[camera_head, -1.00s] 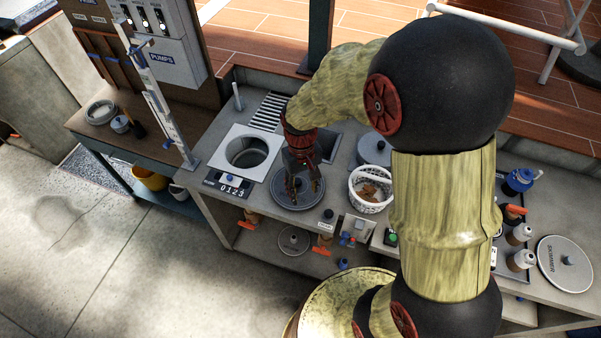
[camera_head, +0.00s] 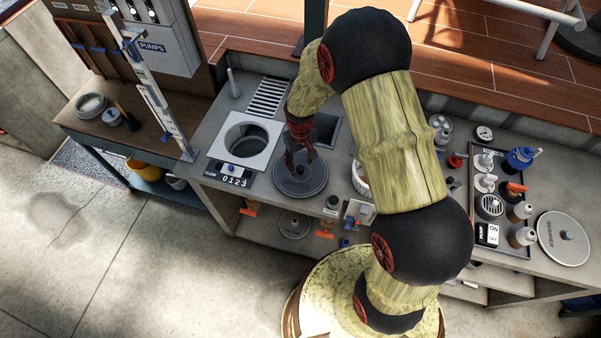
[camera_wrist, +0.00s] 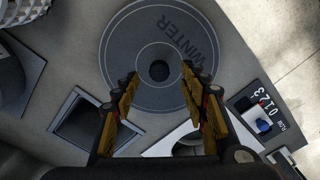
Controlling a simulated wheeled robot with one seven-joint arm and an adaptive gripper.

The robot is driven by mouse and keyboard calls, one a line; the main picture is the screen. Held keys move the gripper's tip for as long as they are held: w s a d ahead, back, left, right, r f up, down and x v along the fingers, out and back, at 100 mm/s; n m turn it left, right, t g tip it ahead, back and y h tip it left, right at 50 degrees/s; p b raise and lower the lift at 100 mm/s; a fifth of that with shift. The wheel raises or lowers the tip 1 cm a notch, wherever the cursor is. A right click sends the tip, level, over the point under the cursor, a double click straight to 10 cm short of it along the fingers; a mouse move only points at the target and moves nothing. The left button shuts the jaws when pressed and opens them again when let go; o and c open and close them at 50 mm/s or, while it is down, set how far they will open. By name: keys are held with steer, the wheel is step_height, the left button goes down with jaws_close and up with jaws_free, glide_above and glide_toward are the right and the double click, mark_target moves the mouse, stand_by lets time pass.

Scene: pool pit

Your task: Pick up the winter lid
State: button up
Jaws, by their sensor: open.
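The winter lid (camera_head: 301,184) is a dark grey disc lying flat on the grey counter, in front of and to the right of the round skimmer opening. In the wrist view the winter lid (camera_wrist: 160,28) shows the word WINTER and a dark round knob (camera_wrist: 159,70) at its centre. My gripper (camera_head: 300,160) is above the lid, pointing down. In the wrist view my gripper (camera_wrist: 158,75) is open, its two yellow fingers apart with the knob between their tips in the picture. I cannot tell whether the fingers are level with the knob. Nothing is held.
The square-framed opening (camera_head: 246,138) and the flow counter (camera_head: 234,175) lie left of the lid. A white basket (camera_head: 361,178) stands to the right, partly behind my arm. A tray of bottles (camera_head: 503,247) and the skimmer lid (camera_head: 564,238) are farther right.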

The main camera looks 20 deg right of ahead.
mark_target(300, 171)
step_height(300, 171, down, 3)
steer(key=shift+r, duration=0.1)
steer(key=c, duration=1.1)
jaws_close()
